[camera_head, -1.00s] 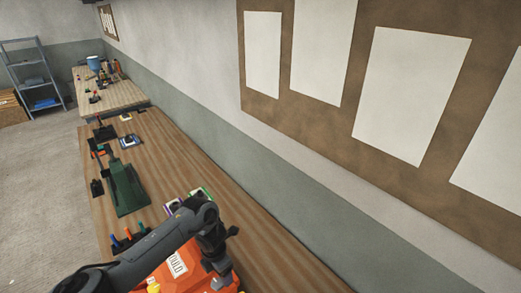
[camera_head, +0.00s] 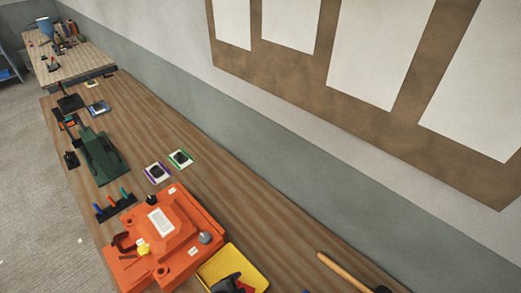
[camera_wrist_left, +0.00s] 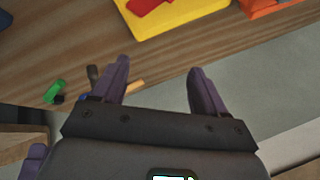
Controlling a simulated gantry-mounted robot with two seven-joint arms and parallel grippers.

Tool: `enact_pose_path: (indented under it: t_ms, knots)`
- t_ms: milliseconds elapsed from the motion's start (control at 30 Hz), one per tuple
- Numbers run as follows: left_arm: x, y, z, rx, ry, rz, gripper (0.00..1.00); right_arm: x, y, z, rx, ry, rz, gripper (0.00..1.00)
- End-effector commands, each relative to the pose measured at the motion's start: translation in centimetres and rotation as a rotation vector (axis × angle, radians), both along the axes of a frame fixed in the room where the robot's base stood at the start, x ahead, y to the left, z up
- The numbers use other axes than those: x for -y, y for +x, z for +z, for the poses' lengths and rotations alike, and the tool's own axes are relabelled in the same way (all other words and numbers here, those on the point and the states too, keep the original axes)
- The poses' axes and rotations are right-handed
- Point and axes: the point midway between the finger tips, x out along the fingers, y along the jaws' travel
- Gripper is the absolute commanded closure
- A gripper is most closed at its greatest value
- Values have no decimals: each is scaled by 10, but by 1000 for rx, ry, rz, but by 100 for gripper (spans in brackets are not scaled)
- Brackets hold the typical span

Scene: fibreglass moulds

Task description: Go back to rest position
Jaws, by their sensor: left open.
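My left gripper (camera_wrist_left: 160,80) shows in the left wrist view with its two purple fingers spread apart and nothing between them. No arm or gripper shows in the head view now.
A yellow tray (camera_head: 258,272) with dark and red items stands beside the orange mould. A wooden-handled tool (camera_head: 340,268), a dark green object (camera_head: 103,160) and a screwdriver rack (camera_head: 116,207) lie on the bench. A second table (camera_head: 85,62) stands behind.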

Motion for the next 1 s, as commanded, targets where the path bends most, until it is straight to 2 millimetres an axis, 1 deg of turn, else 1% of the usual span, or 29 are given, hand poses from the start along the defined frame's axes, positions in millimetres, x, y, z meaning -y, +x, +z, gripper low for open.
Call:
enact_pose_path:
  t_ms: [33, 100, 200, 267, 300, 400, 467, 500, 567, 767, 900, 1000]
  knots:
    - [-23, -18, 0, -59, -40, 141, 27, 0, 0, 0, 0, 0, 0, 38]
    - [-52, -37, 2, -129, -85, 325, 27, 0, 0, 0, 0, 0, 0, 38]
    - [-88, -65, 5, -209, -135, 550, 27, 0, 0, 0, 0, 1, 0, 38]
    - [-107, -81, 8, -251, -158, 669, 27, 0, 0, 0, 0, 0, 0, 38]
    - [-119, -92, 9, -277, -172, 745, 27, 0, 0, 0, 0, 0, 0, 38]
    - [-146, -120, 15, -334, -201, 926, 27, 0, 0, 0, 0, 0, 0, 38]
    - [-160, -137, 19, -365, -217, 1029, 27, 0, 0, 0, 0, 0, 1, 38]
    - [-161, -136, 35, -365, -221, 1039, 27, 0, 0, 14, -2, -2, 1, 38]
    - [-160, -134, 49, -361, -220, 1030, 27, 1, -1, 26, -8, -3, 1, 38]
    - [-159, -134, 90, -360, -218, 1025, 27, 1, 0, 72, 2, -5, 5, 38]
    - [-159, -134, 124, -361, -218, 1023, 27, 2, 0, 106, 2, -7, 5, 38]
    - [-159, -133, 146, -360, -218, 1022, 27, 2, 0, 127, 1, -7, 5, 38]
